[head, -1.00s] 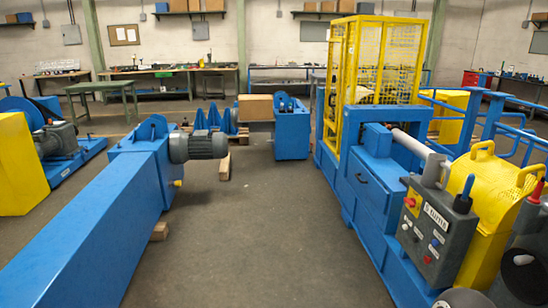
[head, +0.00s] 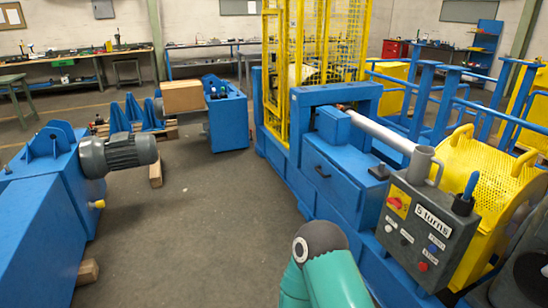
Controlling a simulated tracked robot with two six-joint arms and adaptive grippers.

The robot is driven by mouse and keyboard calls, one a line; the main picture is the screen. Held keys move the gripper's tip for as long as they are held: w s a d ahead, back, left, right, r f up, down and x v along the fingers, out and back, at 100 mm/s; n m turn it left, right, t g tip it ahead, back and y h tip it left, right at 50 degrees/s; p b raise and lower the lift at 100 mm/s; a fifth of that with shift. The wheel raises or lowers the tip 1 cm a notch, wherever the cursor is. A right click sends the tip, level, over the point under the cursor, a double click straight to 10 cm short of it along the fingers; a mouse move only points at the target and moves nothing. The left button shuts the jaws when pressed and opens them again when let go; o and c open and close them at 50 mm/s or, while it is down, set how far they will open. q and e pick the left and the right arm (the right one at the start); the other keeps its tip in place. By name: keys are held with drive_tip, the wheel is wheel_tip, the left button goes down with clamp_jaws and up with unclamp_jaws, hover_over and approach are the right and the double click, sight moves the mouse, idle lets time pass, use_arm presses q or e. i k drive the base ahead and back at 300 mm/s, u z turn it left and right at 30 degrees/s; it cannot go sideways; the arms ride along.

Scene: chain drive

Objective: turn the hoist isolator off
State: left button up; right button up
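A red rotary switch on a yellow plate (head: 397,203) sits at the upper left of the grey control box (head: 415,262) on the right. It looks like an isolator, but I cannot read a hoist label or its exact setting. A sign reading "5 turns" (head: 433,218) is beside it. Several small buttons, among them a blue one (head: 432,248) and a red one (head: 423,266), sit lower on the box. A teal and grey link of my arm shows at the bottom centre, apart from the switch. Neither of my grippers is in view.
A grey mug-like thing (head: 424,165) and a dark cup with a blue handle (head: 468,192) stand on the box. A yellow perforated guard (head: 490,170) is behind. The blue machine (head: 328,180) with a yellow cage stands left of the box. The floor (head: 205,225) in the middle is clear.

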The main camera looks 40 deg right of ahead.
sight(396, 203)
drive_tip(key=z, duration=0.3)
drive_tip(key=i, duration=1.3)
drive_tip(key=z, duration=1)
drive_tip(key=i, duration=0.7)
drive_tip(key=z, duration=0.4)
drive_tip(key=k, duration=0.95)
drive_tip(key=z, duration=0.2)
drive_tip(key=i, duration=0.95)
drive_tip(key=u, duration=0.1)
